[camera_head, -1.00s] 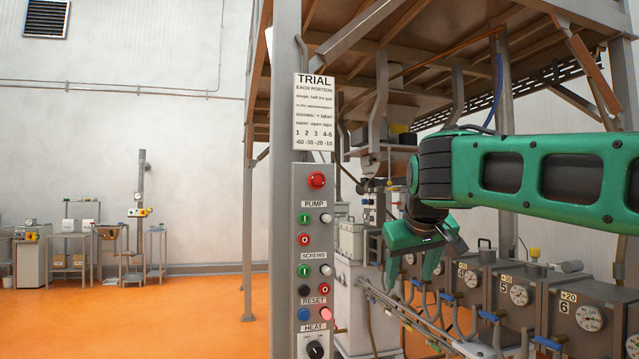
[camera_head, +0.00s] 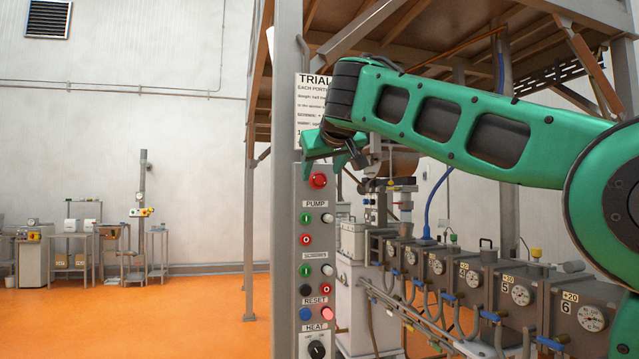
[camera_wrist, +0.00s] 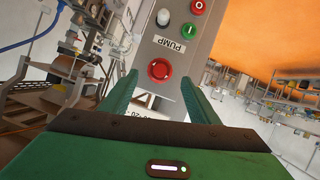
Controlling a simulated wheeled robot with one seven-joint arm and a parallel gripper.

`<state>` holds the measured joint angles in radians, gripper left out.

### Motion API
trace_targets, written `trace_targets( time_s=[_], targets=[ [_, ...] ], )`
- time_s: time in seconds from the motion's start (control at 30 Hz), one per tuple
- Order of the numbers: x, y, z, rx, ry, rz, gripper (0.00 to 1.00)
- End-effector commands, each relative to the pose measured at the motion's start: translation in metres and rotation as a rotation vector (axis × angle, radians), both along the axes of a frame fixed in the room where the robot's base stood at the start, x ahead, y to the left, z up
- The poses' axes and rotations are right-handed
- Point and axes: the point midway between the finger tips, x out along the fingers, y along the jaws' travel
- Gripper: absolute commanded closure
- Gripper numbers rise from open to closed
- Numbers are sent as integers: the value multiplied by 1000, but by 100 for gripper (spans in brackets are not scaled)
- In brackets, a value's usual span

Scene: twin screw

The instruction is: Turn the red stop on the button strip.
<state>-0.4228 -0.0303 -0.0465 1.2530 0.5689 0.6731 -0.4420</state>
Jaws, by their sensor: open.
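The button strip (camera_head: 318,260) is a tall grey panel on the post. The red stop (camera_head: 318,181) is a round red knob at its top, above the PUMP label. My gripper (camera_head: 331,168) is open and empty, beside the top of the strip just above the red stop. In the wrist view the red stop (camera_wrist: 159,70) appears between the two green fingers of my gripper (camera_wrist: 160,88), apart from both. I cannot tell the exact depth between fingertips and knob.
Below are green and red PUMP buttons (camera_head: 306,239), SCREWS buttons (camera_head: 306,270), RESET buttons and a black HEAT knob (camera_head: 317,349). The TRIAL sign (camera_head: 312,95) is partly hidden by my arm. A row of grey gauge boxes (camera_head: 480,285) stands right. Open floor (camera_head: 130,325) lies left.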

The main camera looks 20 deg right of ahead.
Motion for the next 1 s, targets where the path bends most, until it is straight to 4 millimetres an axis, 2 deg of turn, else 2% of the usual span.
trace_targets(
  time_s=[0.1,0.3,0.7,0.87,0.9,0.97,1.0],
  targets=[
    [19,-2,-8,-1,1,-1,45],
    [38,-5,-15,0,0,-2,45],
    [43,-5,-17,1,-1,0,45],
    [43,-5,-17,1,0,0,83],
    [43,-5,-17,1,0,0,86],
    [43,-12,-17,1,0,-2,86],
    [43,-9,-17,3,0,-1,86]
  ],
)
